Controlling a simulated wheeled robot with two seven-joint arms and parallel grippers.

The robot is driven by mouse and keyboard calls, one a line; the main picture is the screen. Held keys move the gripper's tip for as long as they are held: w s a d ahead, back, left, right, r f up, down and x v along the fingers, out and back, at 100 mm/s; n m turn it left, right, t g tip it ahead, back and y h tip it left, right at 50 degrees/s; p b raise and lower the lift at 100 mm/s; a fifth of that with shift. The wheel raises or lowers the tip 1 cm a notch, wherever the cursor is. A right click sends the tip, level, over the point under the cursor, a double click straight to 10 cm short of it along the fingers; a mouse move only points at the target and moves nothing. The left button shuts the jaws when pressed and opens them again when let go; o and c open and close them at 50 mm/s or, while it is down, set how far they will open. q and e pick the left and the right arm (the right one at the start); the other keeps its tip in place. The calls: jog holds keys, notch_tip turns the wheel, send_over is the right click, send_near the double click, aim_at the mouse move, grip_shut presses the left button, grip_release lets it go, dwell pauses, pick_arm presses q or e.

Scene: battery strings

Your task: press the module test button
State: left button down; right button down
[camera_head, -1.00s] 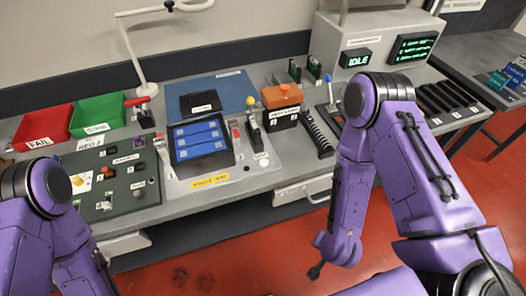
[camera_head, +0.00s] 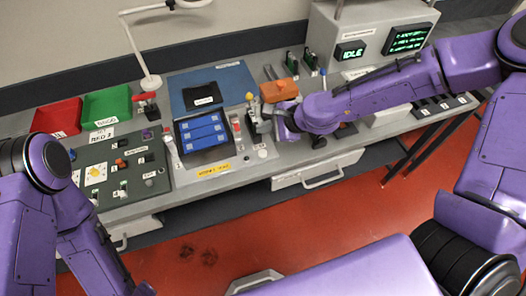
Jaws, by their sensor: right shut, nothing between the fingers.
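The module fixture (camera_head: 178,169) stands at the middle of the bench and holds a blue battery module (camera_head: 203,141). A round pale button (camera_head: 262,153) sits on the fixture's right front; its lettering is too small to read, so I cannot confirm it is the test button. My right gripper (camera_head: 256,127) is shut and empty. It is just behind the pale button in the picture, beside the yellow-knobbed lever (camera_head: 249,97); I cannot tell whether it touches anything. My left arm is at the left edge, its gripper out of view.
A green bin (camera_head: 107,106) and a red bin (camera_head: 58,117) stand at the back left, behind a dark control board (camera_head: 130,180). An orange-topped box (camera_head: 279,91) is close behind my right gripper. An IDLE display (camera_head: 352,52) stands at the back right.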

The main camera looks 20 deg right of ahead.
jog(key=shift+f, duration=0.15)
jog(key=b, duration=0.8)
send_over(265, 154)
notch_tip(265, 154, down, 8)
jog(key=shift+r, duration=0.15)
jog(key=shift+f+b, duration=0.3)
jog(key=shift+f, duration=0.2)
dwell(0.9)
jog(key=shift+f, duration=0.4)
jog(key=shift+s+f+b, duration=0.1)
jog(key=shift+f+b, duration=0.45)
dwell(0.5)
jog(key=shift+r, duration=0.15)
jog(key=shift+r+p, duration=0.8)
jog(key=shift+p, duration=0.2)
jog(key=shift+r, duration=0.1)
